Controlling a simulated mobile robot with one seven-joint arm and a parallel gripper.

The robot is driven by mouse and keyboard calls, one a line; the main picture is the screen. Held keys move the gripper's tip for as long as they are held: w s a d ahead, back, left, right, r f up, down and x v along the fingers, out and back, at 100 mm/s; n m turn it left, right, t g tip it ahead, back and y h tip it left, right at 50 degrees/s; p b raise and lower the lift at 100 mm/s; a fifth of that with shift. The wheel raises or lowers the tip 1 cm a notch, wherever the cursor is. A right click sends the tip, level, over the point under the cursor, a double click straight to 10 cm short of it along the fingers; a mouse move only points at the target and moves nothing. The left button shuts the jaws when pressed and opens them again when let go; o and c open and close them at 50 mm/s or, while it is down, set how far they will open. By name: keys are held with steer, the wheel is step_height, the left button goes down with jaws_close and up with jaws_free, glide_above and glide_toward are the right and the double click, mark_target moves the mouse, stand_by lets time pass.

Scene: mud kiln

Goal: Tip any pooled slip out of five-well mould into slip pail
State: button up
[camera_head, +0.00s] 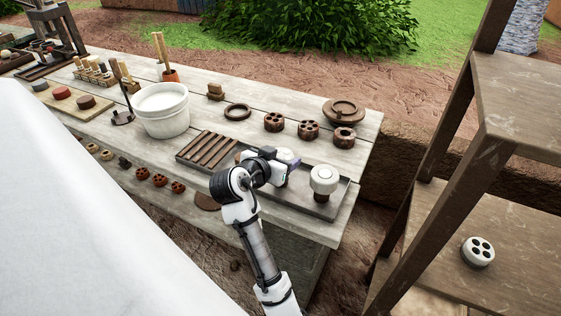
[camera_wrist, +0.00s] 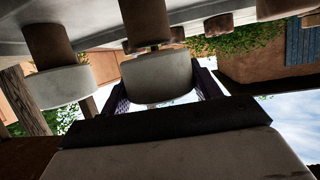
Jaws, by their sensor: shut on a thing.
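My gripper (camera_head: 286,163) is over the long tray on the table, shut on a white round piece (camera_head: 284,155). In the wrist view the white piece (camera_wrist: 158,78) sits between both fingers (camera_wrist: 162,88), close to a brown stand (camera_wrist: 147,20); I cannot tell whether they touch. Its wells, and any slip in them, are hidden, so I cannot tell if it is the five-well mould. A similar white piece (camera_head: 323,179) stands on a brown base to the right. The white pail (camera_head: 165,122) stands upright to the left, with a pale surface inside.
The grey tray (camera_head: 318,208) holds brown slats (camera_head: 208,149) at its left. Behind are brown holed moulds (camera_head: 308,129), a dark ring (camera_head: 237,110) and a lidded dish (camera_head: 343,110). A white holed mould (camera_head: 478,251) lies on the right shelf. Small holed pieces (camera_head: 160,180) line the front.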

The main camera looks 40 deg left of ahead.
mark_target(281, 155)
step_height(281, 155, up, 9)
steer(key=shift+f+b, duration=0.2)
steer(key=shift+b, duration=0.1)
steer(key=shift+r+p, duration=2.25)
steer(key=shift+r, duration=0.5)
steer(key=shift+a, duration=0.1)
